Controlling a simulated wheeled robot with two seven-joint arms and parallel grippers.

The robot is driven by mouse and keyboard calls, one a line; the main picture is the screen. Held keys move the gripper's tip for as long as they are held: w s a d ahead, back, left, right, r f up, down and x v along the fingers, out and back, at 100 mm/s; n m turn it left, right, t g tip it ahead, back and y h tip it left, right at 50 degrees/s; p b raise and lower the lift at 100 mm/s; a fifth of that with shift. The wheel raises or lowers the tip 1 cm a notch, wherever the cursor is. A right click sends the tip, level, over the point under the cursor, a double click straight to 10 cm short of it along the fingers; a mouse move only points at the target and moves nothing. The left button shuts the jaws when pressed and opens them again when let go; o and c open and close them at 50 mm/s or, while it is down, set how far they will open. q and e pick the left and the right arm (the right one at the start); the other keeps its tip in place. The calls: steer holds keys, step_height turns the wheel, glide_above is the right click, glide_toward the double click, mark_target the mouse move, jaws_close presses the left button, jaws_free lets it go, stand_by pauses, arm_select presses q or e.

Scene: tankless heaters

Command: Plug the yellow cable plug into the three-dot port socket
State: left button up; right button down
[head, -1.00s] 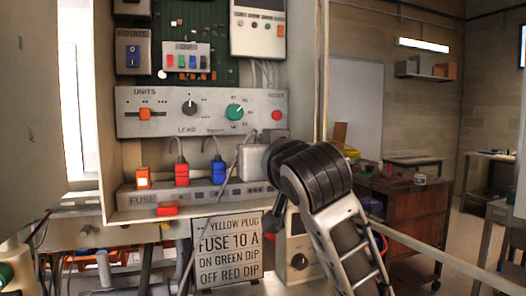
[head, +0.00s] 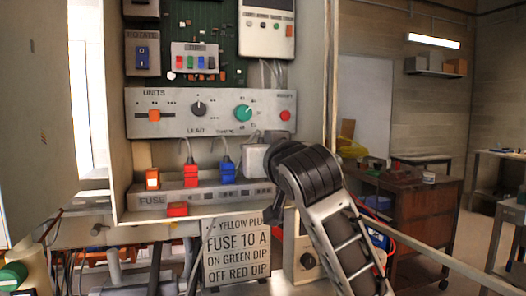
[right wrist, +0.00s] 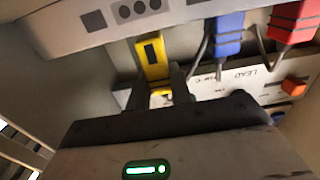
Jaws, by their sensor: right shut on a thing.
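The yellow cable plug (right wrist: 151,58) is between the fingers of my right gripper (right wrist: 156,88) in the right wrist view, and the gripper is shut on it. Its end reaches close to the edge of the grey fuse strip (right wrist: 70,30). A three-dot marking (right wrist: 140,8) shows on the strip just beyond the plug. I cannot tell whether the plug touches the strip or is in a socket. In the head view my right arm (head: 318,190) hides the right gripper, the plug and the strip's right end. My left gripper is not in view.
Blue (head: 228,171) and red (head: 190,174) plugs with cables stand on the fuse strip, left of my arm. A panel (head: 212,112) with knobs is above. A sign (head: 237,245) hangs below. The cabinet's side edge (head: 330,80) rises close to my arm.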

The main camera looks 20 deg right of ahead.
arm_select(q)
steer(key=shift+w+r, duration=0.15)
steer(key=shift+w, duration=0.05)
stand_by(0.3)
steer(key=shift+b, duration=0.35)
arm_select(e)
steer(key=shift+f, duration=0.45)
steer(key=shift+f, duration=0.25)
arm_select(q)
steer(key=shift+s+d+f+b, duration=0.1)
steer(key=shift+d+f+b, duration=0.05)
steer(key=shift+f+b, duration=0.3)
arm_select(e)
steer(key=shift+f, duration=0.45)
steer(key=shift+f, duration=0.3)
steer(key=c, duration=1.2)
jaws_free()
steer(key=shift+o, duration=0.2)
steer(key=shift+s, duration=0.15)
